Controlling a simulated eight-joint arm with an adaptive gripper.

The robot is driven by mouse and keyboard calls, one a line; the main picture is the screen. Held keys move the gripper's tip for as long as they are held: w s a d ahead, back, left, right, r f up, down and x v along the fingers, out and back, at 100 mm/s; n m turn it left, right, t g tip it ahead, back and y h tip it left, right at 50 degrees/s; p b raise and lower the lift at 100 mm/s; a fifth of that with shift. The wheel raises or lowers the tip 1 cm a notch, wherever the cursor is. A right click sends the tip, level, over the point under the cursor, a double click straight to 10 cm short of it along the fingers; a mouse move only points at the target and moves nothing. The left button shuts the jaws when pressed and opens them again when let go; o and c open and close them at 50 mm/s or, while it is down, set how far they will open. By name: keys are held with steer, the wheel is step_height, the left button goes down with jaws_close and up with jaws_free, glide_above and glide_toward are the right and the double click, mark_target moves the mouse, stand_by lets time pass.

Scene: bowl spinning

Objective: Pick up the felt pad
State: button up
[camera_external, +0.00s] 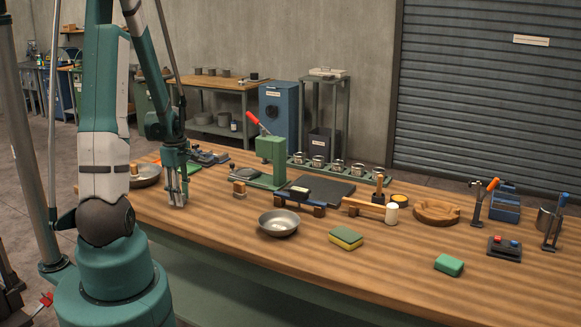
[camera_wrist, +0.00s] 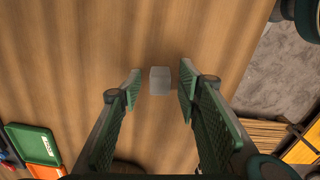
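A small light grey block (camera_wrist: 159,80), which looks like the felt pad, lies on the wooden table. In the wrist view it sits in the gap between my two fingers, close to the tips, with clear space on both sides. My gripper (camera_wrist: 158,88) is open and empty. In the external view my gripper (camera_external: 176,201) points down, low over the left part of the table. There I cannot make out the pad beside the fingers, and the exact height above it is unclear.
A steel bowl (camera_external: 279,222) and a yellow-green sponge (camera_external: 346,238) stand to the right on the table (camera_external: 230,265). A green press (camera_external: 271,160) stands behind. A green tray (camera_wrist: 34,145) lies at lower left in the wrist view. Wood around the pad is clear.

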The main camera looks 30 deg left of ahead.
steer(key=c, duration=0.9)
steer(key=shift+o, duration=0.2)
steer(key=shift+r, duration=0.2)
steer(key=shift+r+p, duration=0.5)
steer(key=shift+r, duration=4.3)
